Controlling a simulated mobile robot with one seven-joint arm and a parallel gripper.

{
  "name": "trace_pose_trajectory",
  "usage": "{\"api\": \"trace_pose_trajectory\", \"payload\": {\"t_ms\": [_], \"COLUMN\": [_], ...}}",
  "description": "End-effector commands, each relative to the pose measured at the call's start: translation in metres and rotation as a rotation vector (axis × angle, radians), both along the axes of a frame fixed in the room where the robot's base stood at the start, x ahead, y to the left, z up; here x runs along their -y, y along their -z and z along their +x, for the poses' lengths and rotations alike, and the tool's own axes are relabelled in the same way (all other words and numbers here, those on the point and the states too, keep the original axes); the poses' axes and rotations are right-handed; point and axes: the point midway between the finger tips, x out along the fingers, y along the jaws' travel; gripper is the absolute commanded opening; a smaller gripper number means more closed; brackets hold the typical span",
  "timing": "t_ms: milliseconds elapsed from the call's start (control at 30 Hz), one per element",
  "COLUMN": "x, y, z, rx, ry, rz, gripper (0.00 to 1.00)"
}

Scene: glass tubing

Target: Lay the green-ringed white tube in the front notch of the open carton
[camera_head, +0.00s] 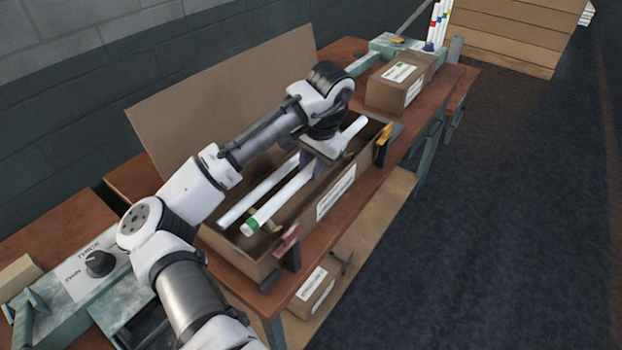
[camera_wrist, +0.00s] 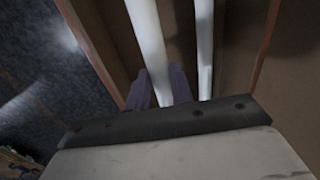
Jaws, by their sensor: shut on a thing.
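The green-ringed white tube (camera_head: 280,203) runs lengthwise over the open carton (camera_head: 338,193), along its front side. Its green ring (camera_head: 250,226) shows near the left end. My gripper (camera_head: 312,164) is shut on this tube around its middle, reaching in from above. In the wrist view the tube (camera_wrist: 147,32) runs between the two purple fingers (camera_wrist: 160,92). A second white tube (camera_head: 258,193) lies behind it in the carton, roughly parallel and apart; it also shows in the wrist view (camera_wrist: 204,45). I cannot tell whether the held tube touches the notch.
The carton's raised lid (camera_head: 215,100) stands behind it. A red clamp (camera_head: 289,243) and a yellow clamp (camera_head: 383,142) are at its front corners. A closed box (camera_head: 398,85) stands to the right on the wooden bench (camera_head: 345,235). Several ringed tubes (camera_head: 438,22) stand farther back.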

Motion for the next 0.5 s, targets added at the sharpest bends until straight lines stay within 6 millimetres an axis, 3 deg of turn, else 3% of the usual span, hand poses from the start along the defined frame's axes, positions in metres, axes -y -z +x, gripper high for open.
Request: {"api": "trace_pose_trajectory", "payload": {"t_ms": [500], "x": [0.0], "y": [0.05], "z": [0.0], "rx": [0.0], "ry": [0.001], "rz": [0.0], "gripper": [0.0]}}
